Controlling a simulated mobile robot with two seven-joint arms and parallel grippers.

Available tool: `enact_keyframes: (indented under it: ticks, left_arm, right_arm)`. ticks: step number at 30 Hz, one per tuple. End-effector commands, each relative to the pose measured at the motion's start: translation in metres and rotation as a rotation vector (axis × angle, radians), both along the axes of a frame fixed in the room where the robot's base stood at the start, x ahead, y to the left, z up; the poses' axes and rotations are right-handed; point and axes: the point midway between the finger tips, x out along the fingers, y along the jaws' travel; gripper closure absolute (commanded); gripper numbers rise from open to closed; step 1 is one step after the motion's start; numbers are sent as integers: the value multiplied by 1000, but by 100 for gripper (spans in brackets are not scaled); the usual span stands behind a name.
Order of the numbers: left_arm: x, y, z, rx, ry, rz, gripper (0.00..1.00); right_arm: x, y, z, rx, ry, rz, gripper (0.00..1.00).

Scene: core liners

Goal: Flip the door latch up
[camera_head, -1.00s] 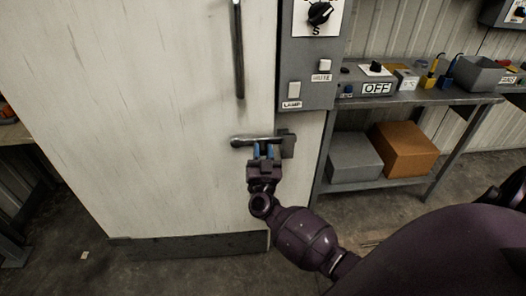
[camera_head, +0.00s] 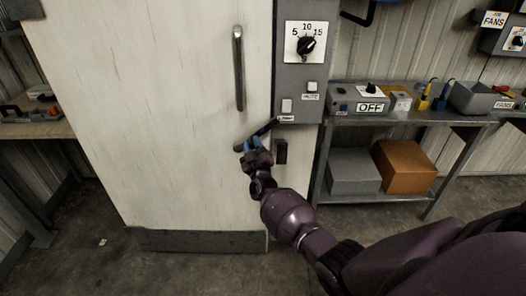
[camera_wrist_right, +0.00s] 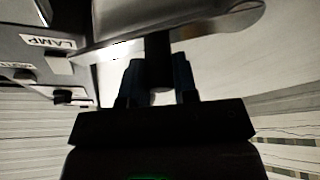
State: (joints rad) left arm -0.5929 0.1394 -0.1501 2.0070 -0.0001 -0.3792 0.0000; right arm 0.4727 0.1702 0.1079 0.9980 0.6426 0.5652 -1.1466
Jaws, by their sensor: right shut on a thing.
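The door latch (camera_head: 268,128) is a metal bar on the pale door (camera_head: 180,90), near its right edge. It is tilted, with its right end up and clear of the dark catch (camera_head: 281,152) on the frame. My right gripper (camera_head: 251,146) has its blue fingers shut on the latch near its lower left part. In the right wrist view, the latch bar (camera_wrist_right: 185,33) crosses above the fingers (camera_wrist_right: 157,80), with a dark piece between them. The fingers hide part of the latch in the head view. My left gripper is not in view.
A vertical door handle (camera_head: 239,70) is above the latch. A grey control panel (camera_head: 304,75) with a dial and switches is right of the door, close to the raised latch end. A metal shelf (camera_head: 400,120) with boxes stands further right. A workbench (camera_head: 35,130) is at left.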

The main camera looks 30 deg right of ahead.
Motion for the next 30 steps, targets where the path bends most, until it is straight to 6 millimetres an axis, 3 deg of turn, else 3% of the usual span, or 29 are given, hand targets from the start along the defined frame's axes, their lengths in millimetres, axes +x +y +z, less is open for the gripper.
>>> enact_keyframes:
  ticks: [1, 15, 30]
  left_arm:
    - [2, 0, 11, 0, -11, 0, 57]
    - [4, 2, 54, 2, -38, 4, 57]
    - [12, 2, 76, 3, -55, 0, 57]
  right_arm:
    - [4, 2, 13, -38, 15, -1, 100]
    - [20, 25, 27, -405, 241, -1, 100]
    - [29, 41, 28, -623, 375, -1, 100]
